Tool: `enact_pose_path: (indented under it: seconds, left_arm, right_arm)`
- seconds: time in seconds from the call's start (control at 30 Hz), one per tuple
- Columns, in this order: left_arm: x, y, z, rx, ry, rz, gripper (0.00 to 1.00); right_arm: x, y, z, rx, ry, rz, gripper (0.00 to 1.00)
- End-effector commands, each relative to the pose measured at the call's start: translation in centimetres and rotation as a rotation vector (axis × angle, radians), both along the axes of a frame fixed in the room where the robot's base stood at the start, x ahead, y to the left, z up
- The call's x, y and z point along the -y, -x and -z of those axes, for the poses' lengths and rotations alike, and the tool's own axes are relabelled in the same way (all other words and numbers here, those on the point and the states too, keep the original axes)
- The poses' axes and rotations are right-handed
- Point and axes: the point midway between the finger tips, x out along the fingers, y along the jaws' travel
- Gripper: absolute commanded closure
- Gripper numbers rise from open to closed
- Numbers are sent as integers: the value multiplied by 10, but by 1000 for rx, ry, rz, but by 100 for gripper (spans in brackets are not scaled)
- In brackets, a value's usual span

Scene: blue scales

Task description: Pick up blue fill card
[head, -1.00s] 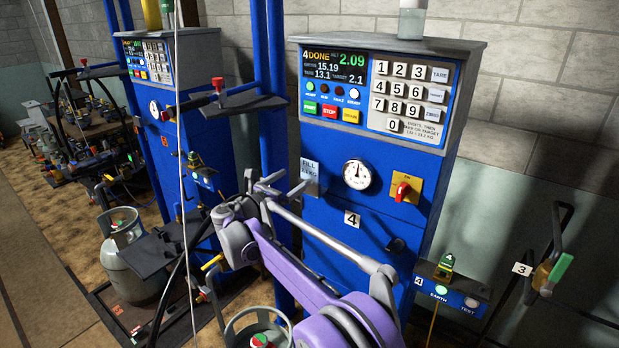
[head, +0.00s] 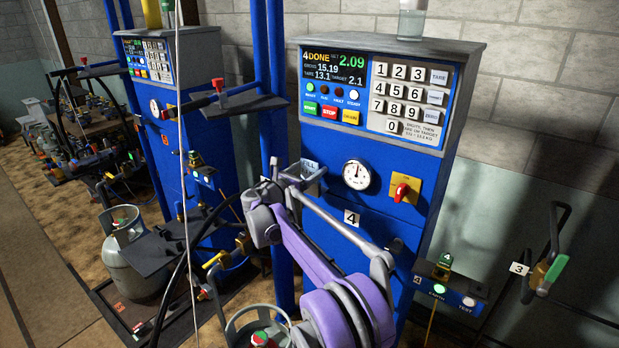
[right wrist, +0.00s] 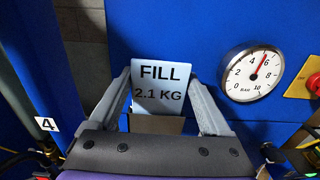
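The pale blue fill card (head: 310,167) is at the left side of the blue scale cabinet's front (head: 345,260). In the right wrist view, the card (right wrist: 158,82) faces me upright and reads FILL 2.1 KG. My right gripper (head: 303,178) is at the card. In the right wrist view, the fingers of my right gripper (right wrist: 160,84) stand apart, one at each side edge of the card. I cannot tell whether they touch it. My left gripper is not in view.
A round gauge (head: 357,175) and a red switch on a yellow plate (head: 401,192) are right of the card. The keypad and display panel (head: 383,97) is above. Blue posts (head: 270,150) stand close on the left. A gas cylinder (head: 255,330) stands below my arm.

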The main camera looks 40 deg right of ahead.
Motion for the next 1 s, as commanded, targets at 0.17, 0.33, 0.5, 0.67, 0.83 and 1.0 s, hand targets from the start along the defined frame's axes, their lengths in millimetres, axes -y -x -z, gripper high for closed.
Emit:
enact_pose_path:
  seconds: [0.17,0.33,0.5,0.67,0.83,1.0]
  left_arm:
    - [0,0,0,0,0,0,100]
    - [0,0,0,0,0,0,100]
    - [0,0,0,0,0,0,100]
    - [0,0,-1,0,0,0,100]
    - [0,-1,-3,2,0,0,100]
    - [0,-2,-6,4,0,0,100]
  right_arm:
    - [0,0,0,0,0,0,52]
    - [0,0,0,0,0,0,77]
    - [0,0,0,1,0,0,77]
    - [0,0,-14,1,0,0,77]
    - [0,0,-49,1,0,0,77]
    - [0,0,-81,1,0,0,77]
